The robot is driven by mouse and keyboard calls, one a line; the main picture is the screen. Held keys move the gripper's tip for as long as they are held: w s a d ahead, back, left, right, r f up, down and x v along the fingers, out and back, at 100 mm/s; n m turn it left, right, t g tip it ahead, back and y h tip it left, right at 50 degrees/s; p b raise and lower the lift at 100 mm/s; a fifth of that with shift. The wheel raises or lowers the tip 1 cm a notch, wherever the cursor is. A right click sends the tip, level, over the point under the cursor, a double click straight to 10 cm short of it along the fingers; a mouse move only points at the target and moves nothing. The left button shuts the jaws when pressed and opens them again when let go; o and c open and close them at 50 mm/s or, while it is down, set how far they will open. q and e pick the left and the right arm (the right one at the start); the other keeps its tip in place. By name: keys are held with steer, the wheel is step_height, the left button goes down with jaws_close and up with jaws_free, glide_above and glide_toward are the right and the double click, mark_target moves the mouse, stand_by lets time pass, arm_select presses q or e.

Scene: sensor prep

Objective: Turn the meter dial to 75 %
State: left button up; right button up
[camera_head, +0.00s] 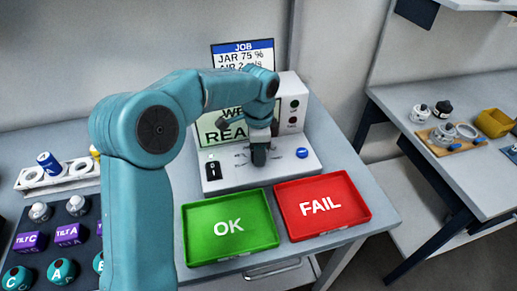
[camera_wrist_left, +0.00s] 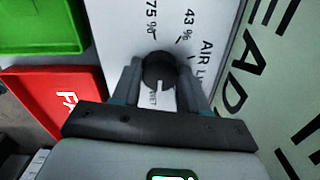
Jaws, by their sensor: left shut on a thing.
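The meter (camera_head: 222,179) is a white box with a screen, standing on the table behind two trays. Its dark round dial (camera_wrist_left: 159,71) shows in the left wrist view, with a white pointer line and printed marks "75 %" and "43 %" around it. The pointer line points toward the lower side of that picture, at neither of these two marks. My left gripper (camera_head: 260,150) reaches down to the meter's front panel; its two fingers (camera_wrist_left: 160,84) are shut on the dial, one on each side. The arm hides part of the screen. My right gripper is not in view.
A green OK tray (camera_head: 206,251) and a red FAIL tray (camera_head: 345,222) lie in front of the meter. A job sign (camera_head: 243,45) stands behind it. A dark rack (camera_head: 58,248) with several sensors is at the left. Another table with a yellow bin (camera_head: 494,123) is at the right.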

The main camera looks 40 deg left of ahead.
arm_select(q)
steer(key=n, duration=0.4)
steer(key=shift+n+p, duration=0.3)
steer(key=shift+p, duration=0.1)
steer(key=n, duration=0.4)
steer(key=shift+n, duration=0.3)
steer(key=n, duration=1.9)
steer(key=shift+n+b, duration=0.4)
steer(key=n, duration=0.4)
steer(key=shift+r+n, duration=0.1)
steer(key=shift+n, duration=0.2)
steer(key=n+b, duration=0.1)
steer(key=n, duration=0.3)
